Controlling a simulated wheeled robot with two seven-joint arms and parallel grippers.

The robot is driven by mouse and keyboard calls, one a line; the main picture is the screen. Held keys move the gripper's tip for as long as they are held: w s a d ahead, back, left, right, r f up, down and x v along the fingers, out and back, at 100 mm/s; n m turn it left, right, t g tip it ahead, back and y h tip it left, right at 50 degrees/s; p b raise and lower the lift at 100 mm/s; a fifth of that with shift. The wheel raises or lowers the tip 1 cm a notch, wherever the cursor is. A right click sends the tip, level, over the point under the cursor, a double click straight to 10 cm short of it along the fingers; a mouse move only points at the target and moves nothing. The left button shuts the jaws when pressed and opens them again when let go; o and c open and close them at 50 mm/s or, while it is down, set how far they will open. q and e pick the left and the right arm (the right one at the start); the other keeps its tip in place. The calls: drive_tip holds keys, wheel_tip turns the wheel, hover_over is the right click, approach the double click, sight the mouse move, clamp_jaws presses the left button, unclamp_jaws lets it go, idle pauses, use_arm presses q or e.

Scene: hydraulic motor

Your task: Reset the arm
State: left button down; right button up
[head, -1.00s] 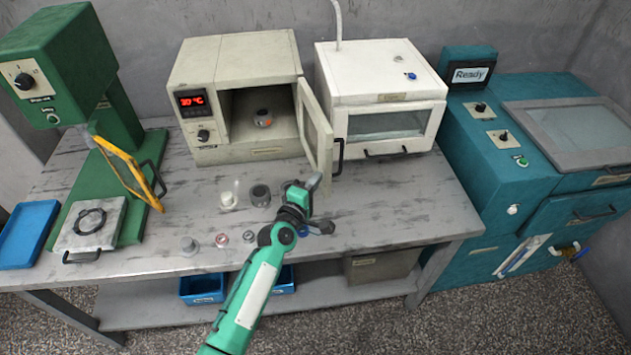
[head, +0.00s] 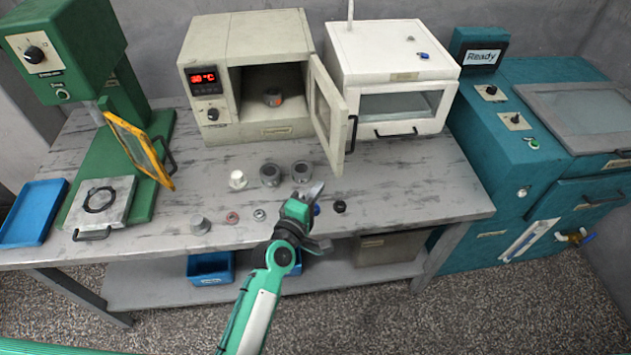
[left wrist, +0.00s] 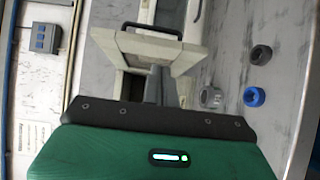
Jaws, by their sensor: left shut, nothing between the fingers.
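My left gripper (head: 314,192) is shut and empty above the front part of the workbench, in the middle of the head view. Its green arm reaches up from the bottom edge. The beige oven (head: 250,60) behind it has its door (head: 328,115) open. A dark cylinder with an orange mark (head: 272,98) sits inside. Two dark grey cylinders (head: 270,174) (head: 301,171) stand on the bench behind the gripper. A blue ring (left wrist: 254,97) and a black ring (left wrist: 261,54) lie on the bench. My right gripper is not in view.
A white part (head: 238,179), a grey part (head: 200,225), a reddish ring (head: 232,217) and a small metal ring (head: 259,214) are on the bench. A green press (head: 125,175) and blue tray (head: 30,212) are left. A white oven (head: 390,75) and teal machine (head: 540,150) are right.

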use_arm(q)
drive_tip(key=s+a+f+m+g+y, duration=0.4)
drive_tip(key=s+a+m+g, duration=0.25)
drive_tip(key=s+a, duration=0.65)
drive_tip(key=s+a+f+m+g+y, duration=0.35)
drive_tip(key=s+a+m+g, duration=0.4)
drive_tip(key=s, duration=0.95)
wheel_tip(320, 180, down, 32)
drive_tip(key=a+r+m, duration=0.1)
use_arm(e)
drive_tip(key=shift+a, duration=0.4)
use_arm(q)
drive_tip(key=s+a+f, duration=0.2)
drive_tip(key=s+f, duration=0.7)
drive_tip(key=s+a+f+g, duration=0.1)
drive_tip(key=s+f, duration=0.9)
drive_tip(key=shift+a+f, duration=0.2)
drive_tip(key=shift+a, duration=0.15)
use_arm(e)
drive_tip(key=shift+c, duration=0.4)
